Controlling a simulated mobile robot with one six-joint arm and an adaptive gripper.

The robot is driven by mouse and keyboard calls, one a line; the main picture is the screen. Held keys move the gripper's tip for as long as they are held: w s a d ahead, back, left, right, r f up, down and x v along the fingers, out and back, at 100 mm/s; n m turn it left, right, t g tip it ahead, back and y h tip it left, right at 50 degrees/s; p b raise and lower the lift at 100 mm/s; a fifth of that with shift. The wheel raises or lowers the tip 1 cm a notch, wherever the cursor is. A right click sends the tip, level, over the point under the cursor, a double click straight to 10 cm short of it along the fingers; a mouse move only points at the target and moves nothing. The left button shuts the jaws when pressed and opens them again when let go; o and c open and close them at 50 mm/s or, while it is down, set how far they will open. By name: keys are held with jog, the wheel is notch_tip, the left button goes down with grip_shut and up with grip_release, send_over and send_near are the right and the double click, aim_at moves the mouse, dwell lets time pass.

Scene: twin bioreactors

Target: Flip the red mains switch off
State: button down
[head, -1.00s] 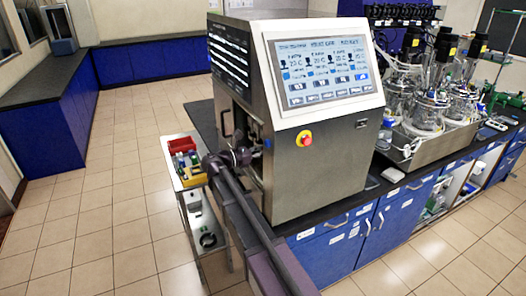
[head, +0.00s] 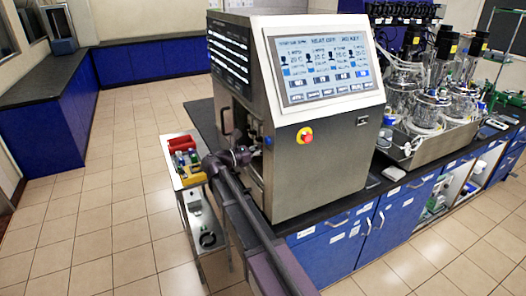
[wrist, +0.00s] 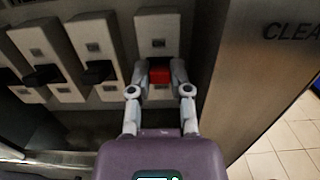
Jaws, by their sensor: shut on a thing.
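The red mains switch (wrist: 160,76) is in the upper middle of the wrist view, set in a pale plate on the side of the steel cabinet. My gripper (wrist: 160,66) has one finger on each side of the red switch and is shut on it. The fingers hide its sides, and I cannot tell its exact position. In the head view my arm reaches in to the left side of the cabinet (head: 325,165). The red switch cannot be made out there.
Several pale plates with black switches (wrist: 98,72) sit left of the red one. A small cart (head: 190,180) stands close left of my arm. Glass vessels (head: 425,105) stand right.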

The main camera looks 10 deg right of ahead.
jog(key=shift+f+t+h+b, duration=0.35)
jog(key=shift+h+b, duration=0.5)
jog(key=shift+b, duration=0.9)
jog(key=shift+f+t+h+b, duration=0.15)
jog(key=shift+f+h+b, duration=0.55)
jog(key=shift+b, duration=1.05)
jog(key=h+b, duration=0.2)
jog(key=b, duration=0.1)
jog(key=shift+t, duration=0.3)
jog(key=shift+h+b, duration=0.45)
jog(key=shift+b, duration=0.05)
jog(key=shift+r, duration=0.15)
jog(key=c, duration=0.8)
grip_release()
jog(key=shift+c, duration=0.2)
jog(key=shift+r+p, duration=0.3)
jog(key=shift+p, duration=0.35)
